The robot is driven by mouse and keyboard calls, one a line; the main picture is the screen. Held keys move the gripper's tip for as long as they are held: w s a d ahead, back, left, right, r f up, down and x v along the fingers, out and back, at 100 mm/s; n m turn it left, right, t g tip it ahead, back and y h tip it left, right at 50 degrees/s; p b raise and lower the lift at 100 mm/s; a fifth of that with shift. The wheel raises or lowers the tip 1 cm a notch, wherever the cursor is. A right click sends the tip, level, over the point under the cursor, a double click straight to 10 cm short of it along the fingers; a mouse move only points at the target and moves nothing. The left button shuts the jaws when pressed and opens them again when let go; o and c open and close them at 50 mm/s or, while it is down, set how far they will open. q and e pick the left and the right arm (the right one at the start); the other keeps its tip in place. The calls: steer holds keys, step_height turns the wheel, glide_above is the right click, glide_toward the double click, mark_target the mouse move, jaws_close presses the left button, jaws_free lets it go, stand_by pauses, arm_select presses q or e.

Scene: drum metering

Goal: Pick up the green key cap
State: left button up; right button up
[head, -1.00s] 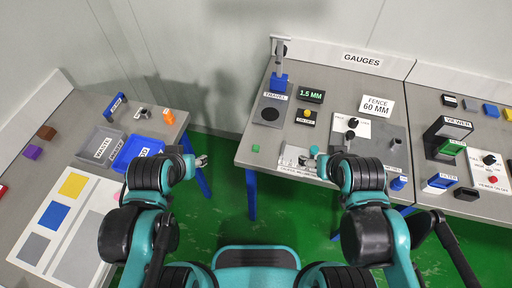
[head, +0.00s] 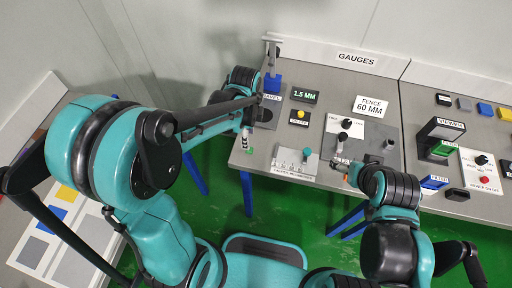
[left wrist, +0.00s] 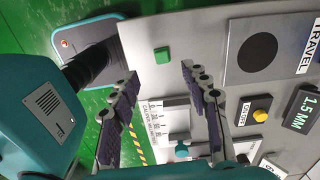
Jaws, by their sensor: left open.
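The green key cap (left wrist: 162,55) is a small green square block lying on the grey bench near its edge. In the head view it shows as a small green patch (head: 248,149) at the bench's left front corner, partly covered by my left gripper (head: 246,139). In the left wrist view my left gripper (left wrist: 160,74) is open and empty. Its two fingers are spread to either side, and the cap shows beyond and between their tips, apart from them. My right gripper (head: 341,163) is over the front of the gauge bench; its fingers are too small to read.
A white caliper plate (head: 293,165) with a teal knob (head: 307,153) lies right of the cap. A TRAVEL pad (left wrist: 262,55), a yellow button (left wrist: 261,115) and a 1.5 MM display (head: 304,95) are nearby. The bench around the cap is clear.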

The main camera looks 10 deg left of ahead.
arm_select(q)
step_height(320, 180, down, 2)
steer(key=shift+f+b, duration=0.1)
steer(key=shift+b, duration=0.25)
step_height(320, 180, down, 5)
steer(key=shift+w+d+f+b, duration=0.15)
steer(key=shift+f+b, duration=0.05)
steer(key=shift+b, duration=1)
steer(key=shift+r, duration=0.1)
steer(key=shift+c, duration=0.4)
steer(key=c, duration=0.8)
